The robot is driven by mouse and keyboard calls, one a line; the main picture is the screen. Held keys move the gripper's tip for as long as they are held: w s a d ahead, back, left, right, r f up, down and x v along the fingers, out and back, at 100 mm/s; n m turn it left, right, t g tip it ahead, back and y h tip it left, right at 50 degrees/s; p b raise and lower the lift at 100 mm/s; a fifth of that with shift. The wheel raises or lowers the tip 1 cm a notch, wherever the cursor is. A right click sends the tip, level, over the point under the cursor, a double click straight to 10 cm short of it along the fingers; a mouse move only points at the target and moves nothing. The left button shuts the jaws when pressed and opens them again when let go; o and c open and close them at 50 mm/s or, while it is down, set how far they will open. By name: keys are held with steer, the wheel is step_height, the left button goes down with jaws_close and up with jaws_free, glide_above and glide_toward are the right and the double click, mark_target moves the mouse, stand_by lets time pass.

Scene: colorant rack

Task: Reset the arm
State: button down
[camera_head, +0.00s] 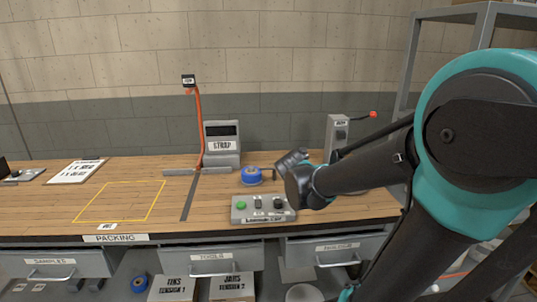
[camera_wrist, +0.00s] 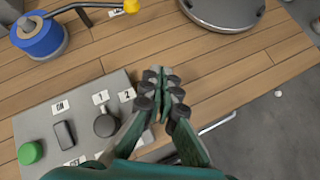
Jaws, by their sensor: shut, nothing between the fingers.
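My gripper (camera_wrist: 163,78) shows in the wrist view with its two dark-padded green fingers together and nothing between them. In that view it is over the wooden bench (camera_wrist: 205,65), just right of the grey control box (camera_wrist: 75,100). In the head view my arm reaches in from the right and its end is above the bench, behind the right end of the control box (camera_head: 263,216). The fingers cannot be made out clearly there.
A blue roll (camera_head: 251,175) stands behind the control box; it also shows in the wrist view (camera_wrist: 38,35). A grey strap machine (camera_head: 221,145) stands farther back. A round grey disc (camera_wrist: 225,10) lies beyond my fingers.

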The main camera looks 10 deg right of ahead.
steer(key=s+f+m, duration=0.1)
steer(key=s+m, duration=0.1)
steer(key=s+f+m+g, duration=0.1)
steer(key=f+m, duration=0.1)
steer(key=m, duration=0.1)
steer(key=s+d+f+m, duration=0.1)
steer(key=s+m, duration=0.1)
steer(key=m, duration=0.1)
steer(key=shift+s+d+f+g+y, duration=0.1)
steer(key=shift+s+f+g+y, duration=0.2)
steer(key=shift+s+f+y, duration=0.1)
steer(key=s+f+m, duration=0.1)
steer(key=m, duration=0.1)
steer(key=s+f+m, duration=0.1)
steer(key=s+m, duration=0.1)
steer(key=m, duration=0.1)
steer(key=s+f+m+g+y, duration=0.1)
steer(key=m, duration=0.1)
steer(key=shift+s+f, duration=0.25)
steer(key=shift+s, duration=0.1)
steer(key=s+a+f+m+g+y, duration=0.2)
steer(key=s+f+m, duration=0.3)
steer(key=s+m, duration=0.4)
steer(key=shift+a+f+m, duration=0.25)
steer(key=shift+f+m, duration=0.1)
steer(key=shift+m, duration=1.95)
